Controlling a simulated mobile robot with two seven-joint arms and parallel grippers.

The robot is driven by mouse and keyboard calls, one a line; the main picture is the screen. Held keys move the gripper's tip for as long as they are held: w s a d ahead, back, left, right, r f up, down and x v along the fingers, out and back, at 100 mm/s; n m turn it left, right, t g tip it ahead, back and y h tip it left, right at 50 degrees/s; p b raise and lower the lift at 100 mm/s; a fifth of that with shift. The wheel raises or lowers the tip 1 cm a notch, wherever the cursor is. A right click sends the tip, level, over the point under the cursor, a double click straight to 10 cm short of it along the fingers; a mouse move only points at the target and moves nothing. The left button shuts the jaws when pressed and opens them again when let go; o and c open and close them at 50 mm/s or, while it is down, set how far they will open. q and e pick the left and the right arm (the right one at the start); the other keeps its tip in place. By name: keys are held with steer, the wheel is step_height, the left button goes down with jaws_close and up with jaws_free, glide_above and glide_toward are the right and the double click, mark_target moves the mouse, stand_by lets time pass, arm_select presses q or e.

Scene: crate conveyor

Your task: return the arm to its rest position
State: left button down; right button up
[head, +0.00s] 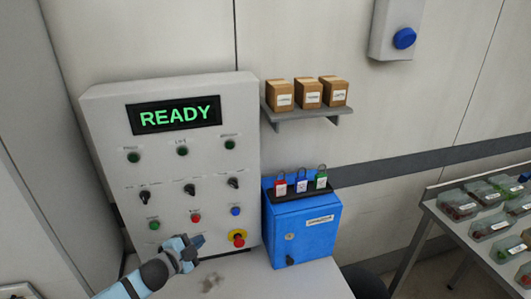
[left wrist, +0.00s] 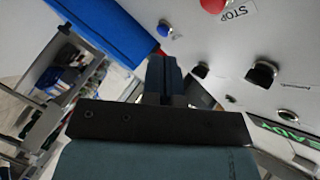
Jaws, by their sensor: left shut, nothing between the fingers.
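My left arm comes in from the lower left in the head view. Its gripper (head: 197,241) is in front of the lower part of the grey control panel (head: 110,110), close below the red button (head: 195,218). In the left wrist view the gripper (left wrist: 164,62) has its dark fingers together and holds nothing. The panel's black knobs (left wrist: 262,73) and its red stop button (left wrist: 213,4) show beyond the fingers. Whether the fingertips touch the panel cannot be told. My right gripper is not in view.
The panel display (head: 174,115) reads READY. A blue box (head: 305,232) with several padlocks on top stands to the right of the panel. A shelf (head: 310,116) with 3 cartons is above it. A rack (head: 430,208) of clear containers stands at the far right.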

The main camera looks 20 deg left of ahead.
arm_select(q)
steer(key=s+d+f+n+g, duration=0.1)
steer(key=s+d+f+n, duration=0.2)
steer(key=s+d, duration=0.2)
steer(key=s+d+f+n+g+p, duration=0.1)
steer(key=s+d+f+n, duration=0.2)
steer(key=s, duration=0.8)
steer(key=s+d+f+n+g, duration=0.2)
steer(key=s+d+n, duration=0.3)
steer(key=s+d, duration=0.3)
steer(key=shift+s+f+p, duration=0.35)
steer(key=shift+s+f, duration=0.25)
steer(key=shift+f, duration=0.3)
steer(key=shift+a, duration=0.1)
